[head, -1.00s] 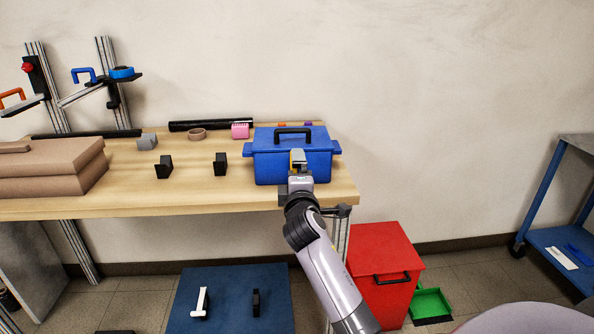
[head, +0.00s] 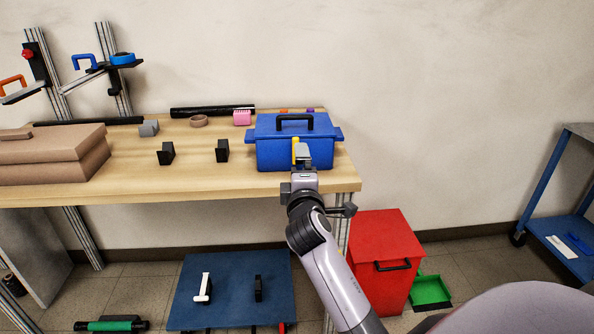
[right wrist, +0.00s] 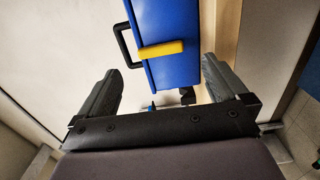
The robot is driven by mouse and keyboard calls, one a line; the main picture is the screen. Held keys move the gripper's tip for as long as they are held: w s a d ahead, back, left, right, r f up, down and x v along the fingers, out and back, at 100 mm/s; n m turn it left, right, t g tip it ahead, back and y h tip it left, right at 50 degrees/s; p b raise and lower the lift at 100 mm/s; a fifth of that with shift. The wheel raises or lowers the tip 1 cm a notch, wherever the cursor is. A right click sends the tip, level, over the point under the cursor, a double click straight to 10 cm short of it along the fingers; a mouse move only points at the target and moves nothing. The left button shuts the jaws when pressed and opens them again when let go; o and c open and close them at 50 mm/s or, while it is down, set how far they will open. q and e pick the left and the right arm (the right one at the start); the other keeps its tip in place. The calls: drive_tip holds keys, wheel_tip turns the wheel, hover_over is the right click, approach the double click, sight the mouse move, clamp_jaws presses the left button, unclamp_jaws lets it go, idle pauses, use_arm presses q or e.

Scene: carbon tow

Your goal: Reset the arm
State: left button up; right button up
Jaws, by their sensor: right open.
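My right gripper (head: 303,155) is in front of the blue toolbox, near the table's front edge. In the right wrist view its two dark fingers (right wrist: 160,68) are spread wide with nothing between the tips. The blue toolbox (head: 268,152), with a black handle and a yellow latch (head: 295,151), stands closed on the right end of the table. The toolbox (right wrist: 172,22) and its yellow latch (right wrist: 161,50) also show beyond the fingers in the right wrist view, apart from them. My left gripper is not in view.
The wooden table (head: 200,182) holds brown boxes (head: 50,150), black blocks (head: 222,150), a brown ring and a pink piece. Below are a blue platform (head: 228,300), a red bin (head: 378,235) and a green dustpan (head: 430,290). A blue cart (head: 560,230) stands at right.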

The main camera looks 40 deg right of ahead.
drive_tip(key=s+a+f+m+g+y+p, duration=0.2)
drive_tip(key=s+a+f+m+y+p, duration=0.2)
drive_tip(key=s+a+f, duration=0.5)
drive_tip(key=s+a+f+m+g+y+p, duration=0.2)
drive_tip(key=s+a+f+y, duration=0.6)
drive_tip(key=s, duration=0.8)
wheel_tip(320, 180, down, 3)
drive_tip(key=a+m+p, duration=0.1)
drive_tip(key=m+p, duration=0.1)
drive_tip(key=shift+s+a+f+m, duration=0.2)
drive_tip(key=shift+s+m, duration=0.2)
